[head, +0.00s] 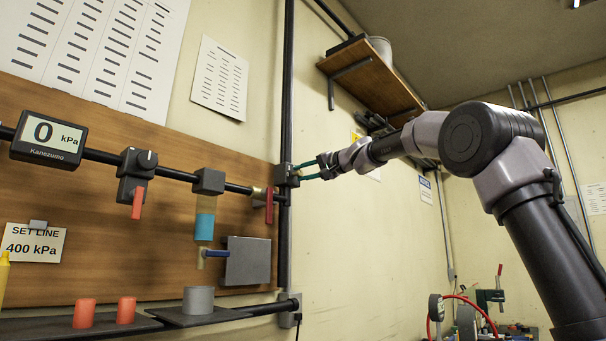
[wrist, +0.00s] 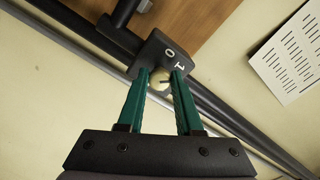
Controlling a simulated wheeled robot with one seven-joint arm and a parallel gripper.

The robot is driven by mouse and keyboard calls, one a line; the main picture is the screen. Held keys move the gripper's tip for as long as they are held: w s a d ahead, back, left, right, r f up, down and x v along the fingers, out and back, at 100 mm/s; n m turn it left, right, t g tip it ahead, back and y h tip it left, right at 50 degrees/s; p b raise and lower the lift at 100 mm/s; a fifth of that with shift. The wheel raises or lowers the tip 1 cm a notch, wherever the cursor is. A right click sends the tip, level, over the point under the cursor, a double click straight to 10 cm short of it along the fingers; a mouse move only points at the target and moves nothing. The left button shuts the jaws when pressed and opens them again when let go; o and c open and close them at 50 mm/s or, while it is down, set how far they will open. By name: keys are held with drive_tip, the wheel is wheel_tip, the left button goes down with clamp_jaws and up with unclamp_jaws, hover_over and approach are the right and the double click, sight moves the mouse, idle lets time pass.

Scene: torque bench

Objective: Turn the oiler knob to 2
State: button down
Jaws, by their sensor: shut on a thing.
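A pale round knob (wrist: 160,84) sits on a dark block (wrist: 153,50) marked 0 and 1 in the wrist view. A short dark mark shows on the knob's face, but I cannot tell for certain which number it points to. No 2 can be seen; the fingers hide part of the block. My gripper (wrist: 161,75) has its green fingers on either side of the knob, shut on it. In the head view my gripper (head: 299,172) reaches the dark block (head: 285,176) on the vertical pipe, and the knob itself is too small to make out.
A red-handled valve (head: 269,205) is just left of the block. Along the line are a blue-filled bowl (head: 205,226), a regulator with a red lever (head: 137,203) and a gauge (head: 48,139) reading 0 kPa. A wooden shelf (head: 372,85) hangs above my arm.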

drive_tip(key=m, duration=0.4)
drive_tip(key=shift+m, duration=2)
drive_tip(key=c, duration=0.6)
unclamp_jaws()
drive_tip(key=v, duration=1.1)
